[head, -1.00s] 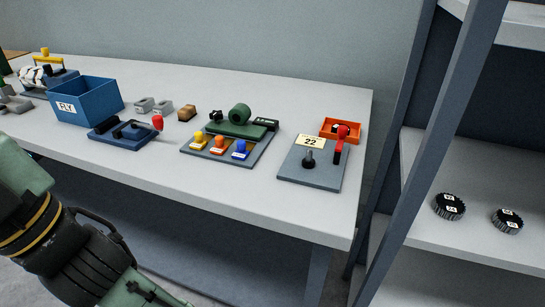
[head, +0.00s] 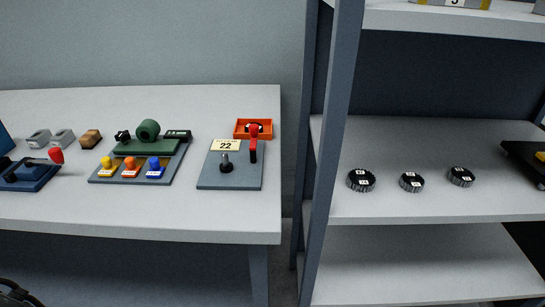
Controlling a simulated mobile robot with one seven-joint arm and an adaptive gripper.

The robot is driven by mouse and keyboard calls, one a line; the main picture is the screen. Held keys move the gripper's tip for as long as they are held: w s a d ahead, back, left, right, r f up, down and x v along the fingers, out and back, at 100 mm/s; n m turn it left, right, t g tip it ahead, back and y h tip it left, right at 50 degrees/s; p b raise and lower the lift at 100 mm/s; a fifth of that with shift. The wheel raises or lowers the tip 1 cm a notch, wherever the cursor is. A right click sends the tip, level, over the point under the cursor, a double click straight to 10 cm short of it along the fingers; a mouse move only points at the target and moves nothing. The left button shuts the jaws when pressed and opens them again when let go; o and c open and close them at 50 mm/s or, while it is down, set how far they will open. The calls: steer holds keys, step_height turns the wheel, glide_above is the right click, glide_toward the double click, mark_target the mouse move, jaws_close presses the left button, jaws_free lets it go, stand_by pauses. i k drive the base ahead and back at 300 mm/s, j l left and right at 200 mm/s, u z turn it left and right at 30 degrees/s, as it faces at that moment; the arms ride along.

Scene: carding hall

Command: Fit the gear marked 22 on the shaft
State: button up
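Three dark toothed gears lie flat on the middle shelf of the rack at right: a left gear (head: 361,181), a middle gear (head: 411,182) and a right gear (head: 461,177). Each has small white labels, too small to read here. A short dark upright shaft (head: 227,163) stands bare on a grey plate (head: 209,181) near the table's right end. A card (head: 226,146) reading 22 is behind the shaft. A red-handled lever (head: 253,144) stands to its right. My gripper's fingers are not in view; only a dark piece of my arm shows at the lower left corner.
An orange bin (head: 243,131) sits behind the lever. A green-topped unit (head: 139,147) with coloured knobs and a blue device (head: 25,178) stand further left on the table (head: 150,218). A rack post (head: 334,130) rises between table and shelf (head: 430,210).

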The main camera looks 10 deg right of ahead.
mark_target(462, 175)
steer(key=z, duration=1.3)
steer(key=l+u, duration=0.15)
steer(key=l, duration=0.2)
steer(key=k+l+u, duration=0.15)
steer(key=l, duration=0.2)
steer(key=k+l+u, duration=0.1)
steer(key=l, duration=0.3)
steer(key=k+l+u, duration=0.15)
steer(key=l, duration=0.15)
steer(key=k+l+u, duration=0.15)
steer(key=l, duration=0.2)
steer(key=k+l+u, duration=0.1)
steer(key=l+u, duration=0.2)
steer(key=l, duration=0.25)
steer(key=i, duration=0.85)
